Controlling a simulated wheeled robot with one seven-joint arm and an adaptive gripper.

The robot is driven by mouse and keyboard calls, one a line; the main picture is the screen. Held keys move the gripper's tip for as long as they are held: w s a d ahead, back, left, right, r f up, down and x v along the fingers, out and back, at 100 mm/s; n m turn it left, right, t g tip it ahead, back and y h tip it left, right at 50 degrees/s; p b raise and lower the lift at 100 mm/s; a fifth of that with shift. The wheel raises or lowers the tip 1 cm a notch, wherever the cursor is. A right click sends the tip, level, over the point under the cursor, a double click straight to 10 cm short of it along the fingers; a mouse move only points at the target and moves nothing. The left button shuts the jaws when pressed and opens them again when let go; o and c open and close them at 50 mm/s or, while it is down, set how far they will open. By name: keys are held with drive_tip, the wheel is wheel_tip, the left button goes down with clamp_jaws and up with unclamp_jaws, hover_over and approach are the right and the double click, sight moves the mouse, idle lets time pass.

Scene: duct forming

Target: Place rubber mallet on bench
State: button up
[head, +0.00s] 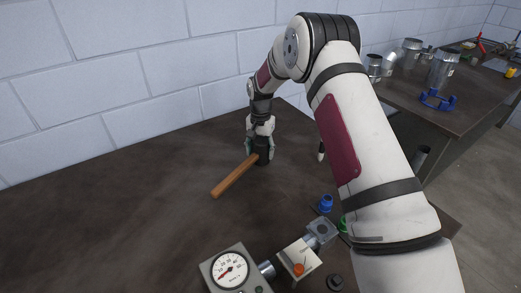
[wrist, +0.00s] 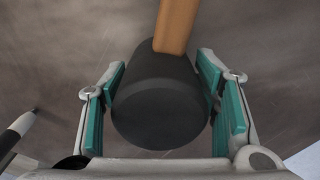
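The rubber mallet has a black cylindrical head and a brown wooden handle (head: 235,177). Its head (wrist: 160,105) stands upright between my finger pads in the wrist view, and its handle runs away toward the top. In the head view the handle points to the lower left, over the dark brown bench (head: 120,190). My gripper (head: 261,139) points down and is shut on the mallet head, with the teal pads on both sides of it. The head's underside is at or very near the bench top; I cannot tell whether it touches.
A pressure gauge (head: 231,270) and a fitting with an orange knob (head: 298,268) stand at the front edge. A blue fitting (head: 326,203) is right of the mallet. A dark pen-like tool (wrist: 18,132) lies beside my gripper. The bench's left is clear; a block wall (head: 120,80) stands behind.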

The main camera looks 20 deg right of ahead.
drive_tip(key=shift+o, duration=0.8)
wheel_tip(320, 180, up, 12)
drive_tip(key=shift+r+b, duration=0.2)
drive_tip(key=shift+b, duration=0.15)
drive_tip(key=s+r+n+t, duration=0.2)
drive_tip(key=s+r+n, duration=0.2)
drive_tip(key=s+r, duration=1.5)
drive_tip(key=s+f+n+t, duration=0.1)
drive_tip(key=s+n+t, duration=0.2)
drive_tip(key=s, duration=2)
drive_tip(key=shift+d+f+n, duration=0.15)
drive_tip(key=shift+d+n, duration=0.15)
drive_tip(key=shift+d, duration=0.05)
